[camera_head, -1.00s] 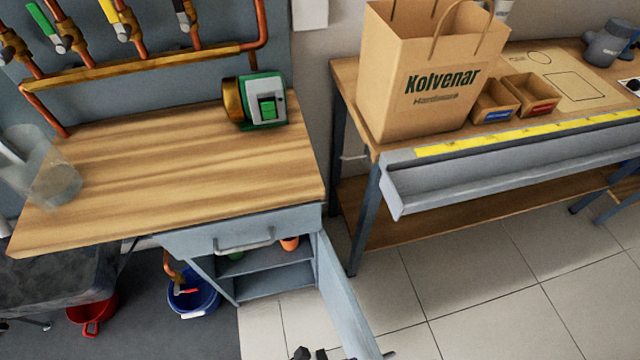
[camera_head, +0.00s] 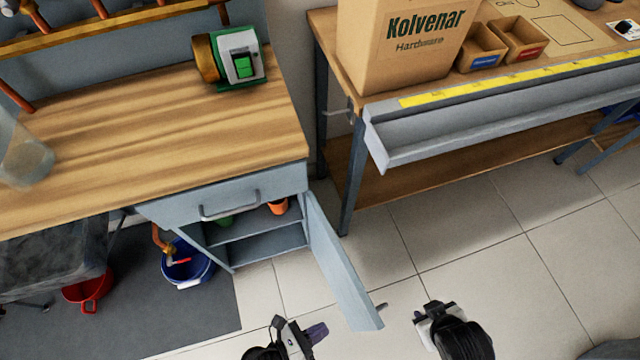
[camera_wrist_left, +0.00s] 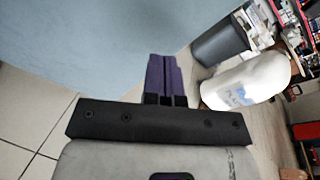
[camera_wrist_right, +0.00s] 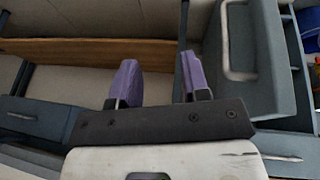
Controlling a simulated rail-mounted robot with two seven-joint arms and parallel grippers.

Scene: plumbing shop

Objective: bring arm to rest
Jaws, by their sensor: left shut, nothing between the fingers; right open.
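My left gripper (camera_head: 316,333) is low in the head view, over the tiled floor in front of the open cabinet door. Its purple fingers are shut together in the left wrist view (camera_wrist_left: 167,78), with nothing between them. My right gripper (camera_wrist_right: 158,85) shows two purple fingers spread apart and empty in the right wrist view. In the head view, the right hand (camera_head: 437,318) is low and right of the cabinet door; its fingers are hard to make out there. Both grippers are clear of the benches in the head view.
The grey cabinet door (camera_head: 340,265) stands open near both hands. The drawer (camera_head: 225,200) above is shut. A blue bucket (camera_head: 190,263) and red bucket (camera_head: 90,290) stand at left. The right bench carries a paper bag (camera_head: 395,50) and small bins. Tiled floor (camera_head: 480,260) is free at right.

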